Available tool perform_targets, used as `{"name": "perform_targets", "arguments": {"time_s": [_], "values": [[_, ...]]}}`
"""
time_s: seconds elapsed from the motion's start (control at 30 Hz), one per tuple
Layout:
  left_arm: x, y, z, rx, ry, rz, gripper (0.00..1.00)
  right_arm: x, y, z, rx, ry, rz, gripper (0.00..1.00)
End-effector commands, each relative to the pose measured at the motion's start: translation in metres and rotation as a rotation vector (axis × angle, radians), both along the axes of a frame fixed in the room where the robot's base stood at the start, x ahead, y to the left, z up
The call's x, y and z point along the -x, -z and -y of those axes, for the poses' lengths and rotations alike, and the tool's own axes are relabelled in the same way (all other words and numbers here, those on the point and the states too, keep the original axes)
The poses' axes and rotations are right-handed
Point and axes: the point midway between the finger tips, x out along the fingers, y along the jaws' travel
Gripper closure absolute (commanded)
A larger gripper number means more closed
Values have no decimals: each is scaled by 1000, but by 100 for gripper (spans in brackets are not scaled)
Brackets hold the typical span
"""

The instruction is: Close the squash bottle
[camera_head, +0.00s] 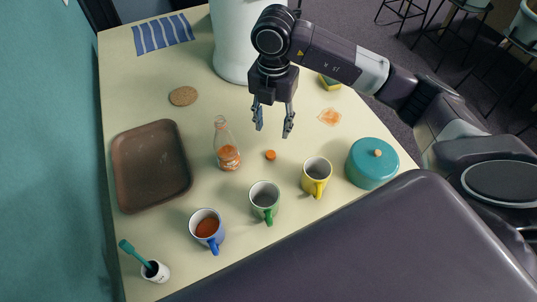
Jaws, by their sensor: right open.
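The squash bottle (225,148) stands upright on the table, clear with an orange label or contents low down. Its top looks uncapped. A small orange cap (270,155) lies on the table to the right of the bottle. My right gripper (273,127) is open and empty, pointing down above the table, beyond the cap and to the upper right of the bottle. It touches neither. My left gripper is not in view.
A blue mug (206,222) with orange-brown drink, a green mug (265,197) and a yellow mug (317,174) stand in front. A teal lidded pot (371,164) is at right, a brown tray (126,187) at left. A cork coaster (183,96) and orange stain (329,117) lie farther back.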

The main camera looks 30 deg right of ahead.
Motion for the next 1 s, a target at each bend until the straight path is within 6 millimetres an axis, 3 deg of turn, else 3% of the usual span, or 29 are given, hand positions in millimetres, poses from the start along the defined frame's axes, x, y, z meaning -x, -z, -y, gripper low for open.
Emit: {"name": "perform_targets", "arguments": {"time_s": [0.1, 0.33, 0.83, 1.0], "values": [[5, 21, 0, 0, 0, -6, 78, 0, 21, 0, 0, 0, 0, 57], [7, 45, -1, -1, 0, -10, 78, 0, 45, 0, 0, 0, 0, 57], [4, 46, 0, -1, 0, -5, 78, 0, 47, 0, -1, 0, -1, 57], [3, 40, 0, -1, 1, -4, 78, 1, 62, 0, 0, 1, -5, 57]]}}
